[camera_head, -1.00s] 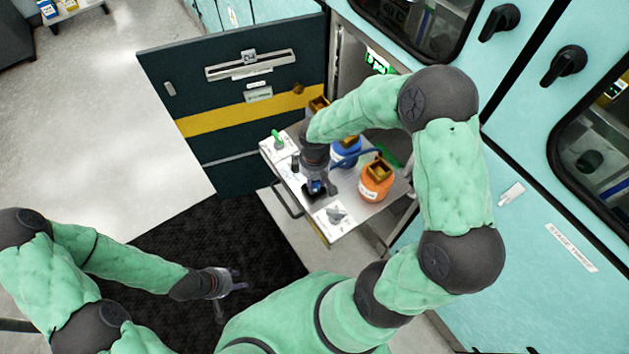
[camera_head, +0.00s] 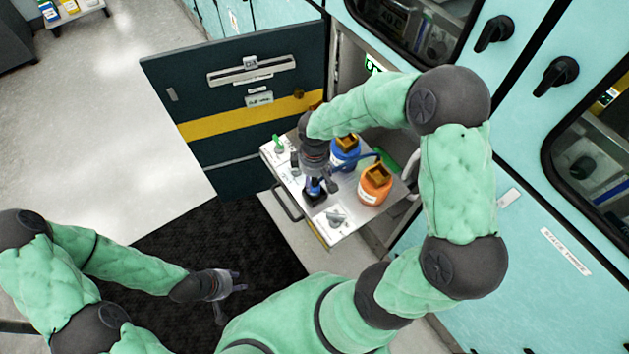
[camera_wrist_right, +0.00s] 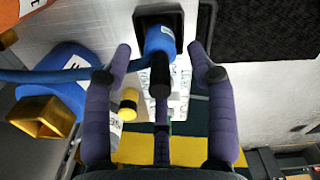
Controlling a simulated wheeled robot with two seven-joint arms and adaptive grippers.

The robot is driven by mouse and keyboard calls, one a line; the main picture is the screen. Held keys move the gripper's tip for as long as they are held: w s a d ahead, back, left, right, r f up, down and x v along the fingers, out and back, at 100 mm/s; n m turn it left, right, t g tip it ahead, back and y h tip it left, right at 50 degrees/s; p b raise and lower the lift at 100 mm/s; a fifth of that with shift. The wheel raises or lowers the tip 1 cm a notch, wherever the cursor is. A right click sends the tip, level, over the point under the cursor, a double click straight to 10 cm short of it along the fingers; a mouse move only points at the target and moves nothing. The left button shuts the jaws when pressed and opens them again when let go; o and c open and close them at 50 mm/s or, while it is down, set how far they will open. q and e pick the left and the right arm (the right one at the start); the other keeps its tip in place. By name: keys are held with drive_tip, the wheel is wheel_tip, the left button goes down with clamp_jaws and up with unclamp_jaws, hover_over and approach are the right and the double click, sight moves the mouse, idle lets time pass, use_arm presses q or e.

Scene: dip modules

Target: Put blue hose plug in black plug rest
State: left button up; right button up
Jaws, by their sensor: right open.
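The blue hose plug (camera_wrist_right: 160,42), with a black end, sits at the black plug rest (camera_wrist_right: 177,14), a square black holder on the tray. The plug also shows in the head view (camera_head: 313,185), over the black rest (camera_head: 316,197). How deep it sits is hard to tell. My right gripper (camera_wrist_right: 165,60) is open, its purple fingers spread on both sides of the plug with visible gaps. In the head view the right gripper (camera_head: 320,184) is above the tray. My left gripper (camera_head: 236,283) is open and empty over the dark mat, far from the plug.
The pulled-out tray (camera_head: 345,222) also holds a blue bottle (camera_head: 345,160), an orange bottle (camera_head: 374,188), a green-topped fitting (camera_head: 278,145) and a grey knob (camera_head: 336,217). A blue hose (camera_wrist_right: 70,74) runs from the plug. The dark open door (camera_head: 235,125) stands behind.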

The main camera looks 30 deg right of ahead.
sight(315, 185)
wheel_tip(315, 185, up, 8)
drive_tip(key=p, duration=0.2)
drive_tip(key=s+a+f+m+y, duration=0.2)
drive_tip(key=s+a+f+m, duration=0.2)
drive_tip(key=a+f, duration=0.3)
drive_tip(key=s+a+f+m+y, duration=0.2)
drive_tip(key=s+a+f+m, duration=0.2)
drive_tip(key=f, duration=1.1)
drive_tip(key=s+a, duration=0.3)
drive_tip(key=shift+s+a+f+m, duration=0.2)
drive_tip(key=shift+a+m, duration=0.1)
drive_tip(key=shift+m, duration=0.1)
